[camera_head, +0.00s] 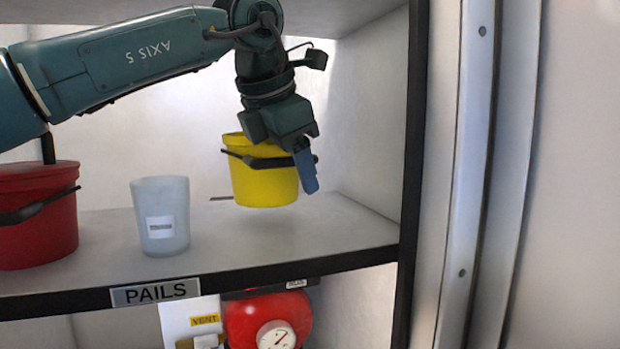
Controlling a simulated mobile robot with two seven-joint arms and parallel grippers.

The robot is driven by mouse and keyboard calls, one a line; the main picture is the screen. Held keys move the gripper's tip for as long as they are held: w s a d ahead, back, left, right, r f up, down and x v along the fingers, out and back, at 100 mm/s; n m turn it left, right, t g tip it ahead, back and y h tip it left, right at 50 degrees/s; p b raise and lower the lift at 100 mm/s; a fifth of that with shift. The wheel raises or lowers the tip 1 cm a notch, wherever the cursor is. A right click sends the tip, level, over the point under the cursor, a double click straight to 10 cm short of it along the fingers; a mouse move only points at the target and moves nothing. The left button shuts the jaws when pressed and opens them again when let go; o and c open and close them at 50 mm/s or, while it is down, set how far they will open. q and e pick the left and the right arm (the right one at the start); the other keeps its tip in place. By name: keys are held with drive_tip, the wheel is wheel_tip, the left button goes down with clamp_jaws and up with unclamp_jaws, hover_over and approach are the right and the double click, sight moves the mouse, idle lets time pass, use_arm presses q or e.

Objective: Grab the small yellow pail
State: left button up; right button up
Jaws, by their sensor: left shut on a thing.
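The small yellow pail (262,180) hangs upright in my left gripper (304,165), a little above the shelf, with a shadow on the shelf below it. My left arm comes in from the upper left and the gripper points down at the pail's right side. A blue finger lies in front of the pail's right side; the other finger is hidden. A dark handle lies across the pail's upper front. My right gripper is not in view.
The shelf (325,232) is labelled PAILS. A red pail (40,222) stands at the left, with a frosted cup (161,215) between it and the yellow pail. A dark post (411,150) bounds the shelf at right. A red gauge unit (268,320) sits below.

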use_arm(q)
drive_tip(key=w+a, duration=0.2)
drive_tip(key=w, duration=0.1)
drive_tip(key=w+a, duration=0.2)
drive_tip(key=w, duration=0.1)
drive_tip(key=w+a+p, duration=0.1)
drive_tip(key=w+a, duration=0.1)
drive_tip(key=w, duration=0.1)
drive_tip(key=shift+w+a, duration=0.15)
drive_tip(key=shift+w, duration=0.1)
drive_tip(key=shift+w+a, duration=0.1)
drive_tip(key=shift+w, duration=0.25)
drive_tip(key=shift+w+a, duration=0.5)
drive_tip(key=shift+w, duration=0.05)
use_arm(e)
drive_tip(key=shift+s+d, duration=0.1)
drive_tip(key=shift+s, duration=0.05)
